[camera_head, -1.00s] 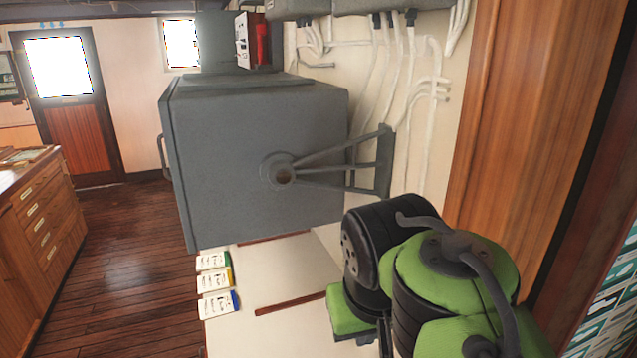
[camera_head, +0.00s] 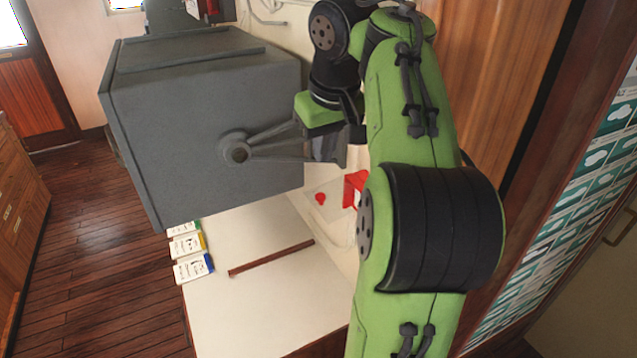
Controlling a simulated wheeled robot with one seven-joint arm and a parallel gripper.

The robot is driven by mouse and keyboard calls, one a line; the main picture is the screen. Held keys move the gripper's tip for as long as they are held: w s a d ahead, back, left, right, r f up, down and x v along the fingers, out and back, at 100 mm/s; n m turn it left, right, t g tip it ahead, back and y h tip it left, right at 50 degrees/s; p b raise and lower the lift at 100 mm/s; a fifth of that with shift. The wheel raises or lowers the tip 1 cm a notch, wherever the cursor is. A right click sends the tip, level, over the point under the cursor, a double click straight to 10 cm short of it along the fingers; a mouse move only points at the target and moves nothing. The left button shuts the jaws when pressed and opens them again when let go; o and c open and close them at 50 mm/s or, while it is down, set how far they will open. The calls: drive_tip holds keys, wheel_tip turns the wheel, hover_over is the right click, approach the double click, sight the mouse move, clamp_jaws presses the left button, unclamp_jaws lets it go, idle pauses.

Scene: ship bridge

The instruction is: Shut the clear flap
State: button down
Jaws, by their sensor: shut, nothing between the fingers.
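A small fixture with red parts sits low on the wall, beneath the grey monitor's bracket. A red knob-like piece (camera_head: 320,198) and a larger angular red piece (camera_head: 355,187) show there. A pale, see-through-looking panel around the knob may be the clear flap (camera_head: 331,188), but its edges and angle are hard to make out. My green and black arm covers the fixture's right side. The arm's far end reaches the wall above the fixture, close to the bracket.
The large grey box-shaped monitor (camera_head: 200,120) stands out from the wall on its bracket (camera_head: 275,147), left of my arm. Below is a white surface (camera_head: 265,305) with a brown strip (camera_head: 272,258) and several labelled cards (camera_head: 188,246). A wooden panel (camera_head: 500,80) is at right.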

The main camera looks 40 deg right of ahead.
sight(321, 195)
drive_tip(key=x, duration=0.6)
drive_tip(key=s+x, duration=0.1)
drive_tip(key=x, duration=0.3)
drive_tip(key=shift+d+f, duration=0.1)
drive_tip(key=shift+d+f, duration=0.1)
drive_tip(key=shift+f, duration=0.05)
